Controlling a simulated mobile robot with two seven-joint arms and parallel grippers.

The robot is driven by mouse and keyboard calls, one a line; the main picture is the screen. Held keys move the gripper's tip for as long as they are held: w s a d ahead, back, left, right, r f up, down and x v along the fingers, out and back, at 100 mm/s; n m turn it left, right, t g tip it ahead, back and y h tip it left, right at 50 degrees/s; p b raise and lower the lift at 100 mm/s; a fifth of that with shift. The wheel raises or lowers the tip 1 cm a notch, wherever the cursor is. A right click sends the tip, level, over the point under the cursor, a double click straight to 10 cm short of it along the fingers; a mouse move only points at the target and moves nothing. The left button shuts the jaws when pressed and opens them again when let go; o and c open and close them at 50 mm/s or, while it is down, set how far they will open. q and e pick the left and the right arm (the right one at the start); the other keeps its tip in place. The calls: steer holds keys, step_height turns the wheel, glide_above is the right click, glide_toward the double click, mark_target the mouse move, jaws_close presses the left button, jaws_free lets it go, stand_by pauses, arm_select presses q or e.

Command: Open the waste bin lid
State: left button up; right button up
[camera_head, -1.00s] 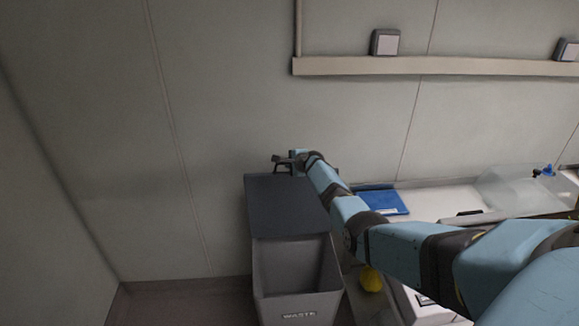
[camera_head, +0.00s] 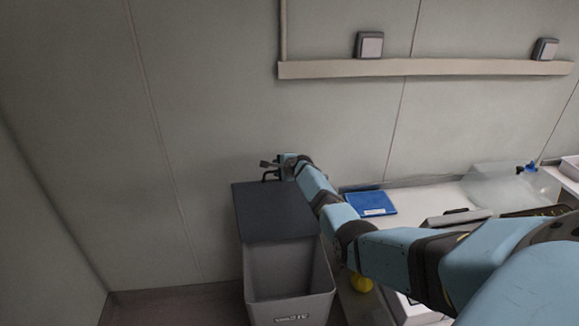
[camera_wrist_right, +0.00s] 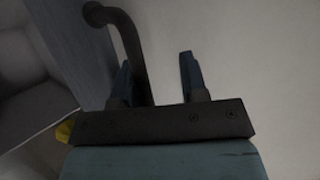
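The grey waste bin (camera_head: 290,279), with a white label on its front, stands against the wall in the head view. Its dark lid (camera_head: 275,212) is raised at the back, and the bin's inside shows below it. My right gripper (camera_head: 270,170) is at the lid's top edge. In the right wrist view the right gripper (camera_wrist_right: 156,72) is open, with its two fingers apart. A dark bent handle (camera_wrist_right: 131,42) runs down between them, close to the left finger. Whether it touches that finger I cannot tell. My left gripper is not in view.
A pale bench (camera_head: 420,201) right of the bin holds a blue flat object (camera_head: 370,203) and a clear container (camera_head: 497,184). A yellow round object (camera_head: 360,283) is low beside the bin. A wall rail (camera_head: 420,68) runs above. The wall left of the bin is clear.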

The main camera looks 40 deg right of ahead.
steer(key=d+p+v, duration=0.1)
steer(key=v, duration=1.1)
steer(key=shift+s+a+r+p, duration=0.3)
steer(key=shift+a+r+p, duration=0.05)
steer(key=shift+a, duration=0.05)
steer(key=shift+s, duration=0.1)
